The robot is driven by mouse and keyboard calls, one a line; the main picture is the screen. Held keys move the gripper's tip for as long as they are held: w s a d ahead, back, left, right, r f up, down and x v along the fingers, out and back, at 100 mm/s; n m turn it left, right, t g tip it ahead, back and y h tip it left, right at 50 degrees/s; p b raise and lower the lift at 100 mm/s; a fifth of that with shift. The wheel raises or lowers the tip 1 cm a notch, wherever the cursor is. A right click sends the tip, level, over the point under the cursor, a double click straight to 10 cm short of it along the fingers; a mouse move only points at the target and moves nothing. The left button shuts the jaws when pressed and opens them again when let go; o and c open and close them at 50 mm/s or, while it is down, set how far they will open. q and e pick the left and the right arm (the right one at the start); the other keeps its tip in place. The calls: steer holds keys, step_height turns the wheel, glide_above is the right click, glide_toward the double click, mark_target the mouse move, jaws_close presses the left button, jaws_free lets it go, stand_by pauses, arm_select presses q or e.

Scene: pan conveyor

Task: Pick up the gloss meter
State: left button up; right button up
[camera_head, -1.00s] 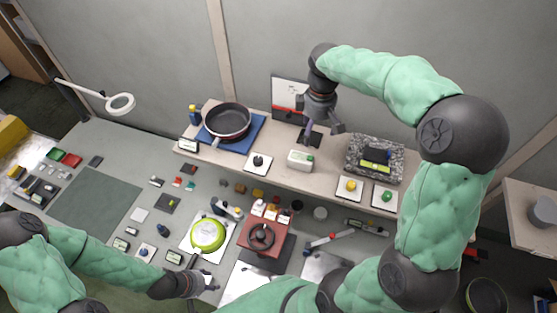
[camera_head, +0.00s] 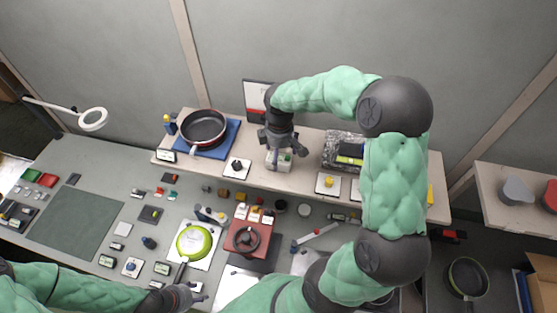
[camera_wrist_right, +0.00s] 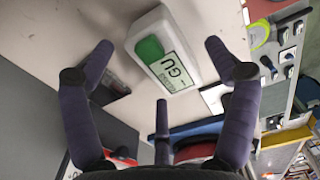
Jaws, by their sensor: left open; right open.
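The gloss meter is a small white box with a green patch and a "GU" label. In the head view the gloss meter (camera_head: 284,165) sits on the raised shelf, partly covered by my right gripper (camera_head: 279,153). In the right wrist view the gloss meter (camera_wrist_right: 190,50) lies ahead of the open right gripper (camera_wrist_right: 160,70), between its spread fingers. No finger clearly touches it. My left gripper (camera_head: 190,294) is open and low over the bench's front, near the green pan's handle.
On the shelf (camera_head: 300,177), a pan (camera_head: 203,128) on a blue mat stands left of the meter. A green pan (camera_head: 194,241) and a red valve box (camera_head: 246,238) are on the bench below.

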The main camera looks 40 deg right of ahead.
steer(key=shift+f, duration=1.15)
steer(key=c, duration=1.5)
